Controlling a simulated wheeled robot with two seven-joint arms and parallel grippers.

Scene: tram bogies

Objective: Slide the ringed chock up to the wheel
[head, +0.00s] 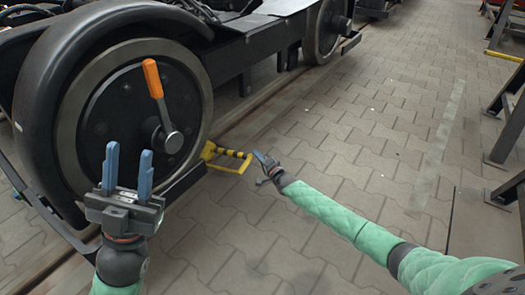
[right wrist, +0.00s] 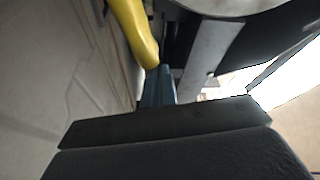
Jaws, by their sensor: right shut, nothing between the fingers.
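The chock (head: 222,164) is yellow with a black-striped bar and sits low on the ground at the right side of the large wheel (head: 110,110). I cannot tell whether it touches the wheel. My right gripper (head: 261,157) is shut and empty, with its blue fingertips close to the right end of the chock. In the right wrist view the shut fingers (right wrist: 158,86) are beside a yellow bar (right wrist: 135,28) of the chock; contact is unclear. My left gripper (head: 130,150) is open and empty, pointing up in front of the wheel.
An orange-handled lever (head: 153,80) stands out from the wheel hub. A second wheel (head: 326,30) and the dark bogie frame (head: 238,50) lie behind. A dark stand (head: 508,125) is at the far right. The paved floor (head: 370,130) between is clear.

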